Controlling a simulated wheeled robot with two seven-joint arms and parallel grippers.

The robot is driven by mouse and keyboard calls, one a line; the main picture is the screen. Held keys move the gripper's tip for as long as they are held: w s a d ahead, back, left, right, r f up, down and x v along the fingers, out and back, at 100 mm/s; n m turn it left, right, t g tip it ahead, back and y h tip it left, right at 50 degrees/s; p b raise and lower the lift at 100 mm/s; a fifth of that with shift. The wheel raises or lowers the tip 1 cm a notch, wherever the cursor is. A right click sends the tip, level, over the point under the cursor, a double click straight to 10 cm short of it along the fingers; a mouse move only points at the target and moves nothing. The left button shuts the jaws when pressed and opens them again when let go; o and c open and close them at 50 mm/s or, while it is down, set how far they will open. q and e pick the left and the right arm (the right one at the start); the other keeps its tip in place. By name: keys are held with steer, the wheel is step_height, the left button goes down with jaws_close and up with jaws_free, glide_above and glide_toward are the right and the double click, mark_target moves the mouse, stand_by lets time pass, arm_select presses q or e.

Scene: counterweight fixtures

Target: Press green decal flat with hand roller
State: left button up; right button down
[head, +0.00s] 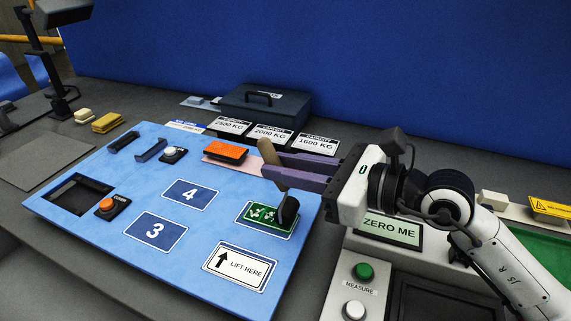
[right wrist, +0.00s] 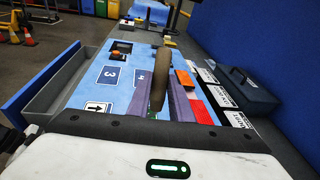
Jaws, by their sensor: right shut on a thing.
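The green decal (head: 258,217) with white symbols lies on the right part of the blue panel (head: 110,205), above the "LIFT HERE" label. My right gripper (head: 265,166) reaches in from the right with purple fingers and is shut on the hand roller's brown handle (head: 270,152). The handle also shows between the fingers in the right wrist view (right wrist: 161,78). The roller's black head (head: 288,209) is over the right part of the decal and hides some of it. I cannot tell whether it touches the decal. My left gripper is not in view.
An orange block (head: 226,151) sits on the panel left of the fingers. Capacity cards (head: 271,134) and a dark case (head: 265,106) stand behind. A "ZERO ME" device (head: 390,231) with a green button (head: 363,271) lies under my right arm. The panel's middle is clear.

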steer(key=shift+f+b, duration=0.5)
steer(key=shift+f, duration=0.1)
stand_by(0.9)
steer(key=shift+f, duration=0.2)
stand_by(0.5)
steer(key=shift+r, duration=0.2)
steer(key=shift+r+p, duration=0.35)
steer(key=shift+r, duration=0.05)
steer(key=shift+a, duration=0.1)
steer(key=shift+a+r, duration=0.1)
steer(key=shift+a, duration=0.05)
steer(key=shift+r+p+x, duration=0.15)
steer(key=shift+p+x, duration=0.05)
steer(key=shift+x, duration=0.5)
steer(key=shift+r+p+x, duration=0.1)
steer(key=shift+p+x, duration=0.05)
steer(key=shift+x, duration=0.6)
steer(key=shift+s+a, duration=0.1)
steer(key=shift+a, duration=0.05)
